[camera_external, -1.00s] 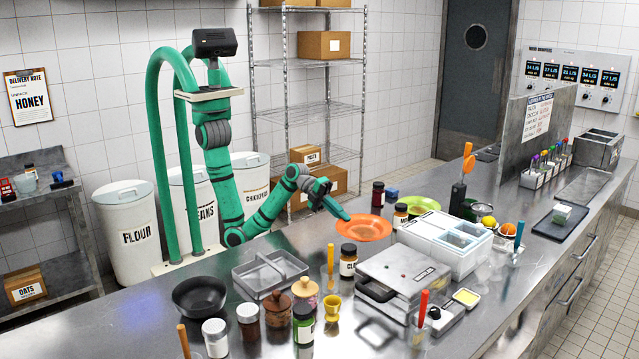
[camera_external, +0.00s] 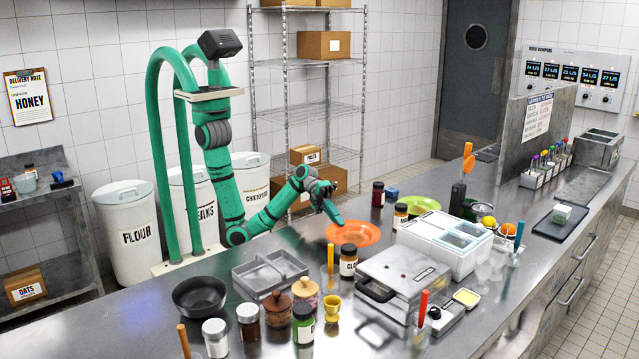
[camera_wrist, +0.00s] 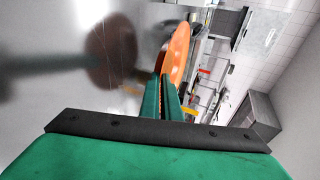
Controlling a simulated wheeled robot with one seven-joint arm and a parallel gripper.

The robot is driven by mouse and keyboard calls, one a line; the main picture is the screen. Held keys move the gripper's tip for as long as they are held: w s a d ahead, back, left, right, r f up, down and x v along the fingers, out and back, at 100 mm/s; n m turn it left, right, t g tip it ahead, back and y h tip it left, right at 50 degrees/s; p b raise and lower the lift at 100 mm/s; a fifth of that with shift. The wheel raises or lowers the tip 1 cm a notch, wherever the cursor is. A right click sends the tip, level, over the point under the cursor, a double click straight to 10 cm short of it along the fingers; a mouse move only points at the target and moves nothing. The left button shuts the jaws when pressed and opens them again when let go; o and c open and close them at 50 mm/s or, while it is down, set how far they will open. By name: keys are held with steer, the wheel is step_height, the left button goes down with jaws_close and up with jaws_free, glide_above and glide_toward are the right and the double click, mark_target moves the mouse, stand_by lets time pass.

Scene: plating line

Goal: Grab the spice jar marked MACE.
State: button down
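A small jar with a dark lid and a pale label (camera_external: 400,216) stands behind the white container, right of the orange plate; its label is too small to read surely as MACE. Another dark-lidded jar (camera_external: 348,261) stands in front of the orange plate, its label starting "CLO". A dark red jar with a dark lid (camera_external: 378,194) stands behind the plate. My gripper (camera_external: 338,221) is over the orange plate, left of these jars, fingers pointing down and right.
The orange plate (camera_external: 343,235) is beneath my gripper; a green plate (camera_external: 420,203) lies behind the pale-labelled jar. The white container (camera_external: 425,249) and grey press (camera_external: 385,278) crowd the right. More jars, a bowl (camera_external: 199,293) and a metal tray (camera_external: 245,281) fill the near left.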

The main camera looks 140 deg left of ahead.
steer(key=shift+f, duration=2.4)
steer(key=shift+f, duration=0.1)
steer(key=c, duration=2.3)
jaws_free()
steer(key=v, duration=1.2)
steer(key=shift+c, duration=0.3)
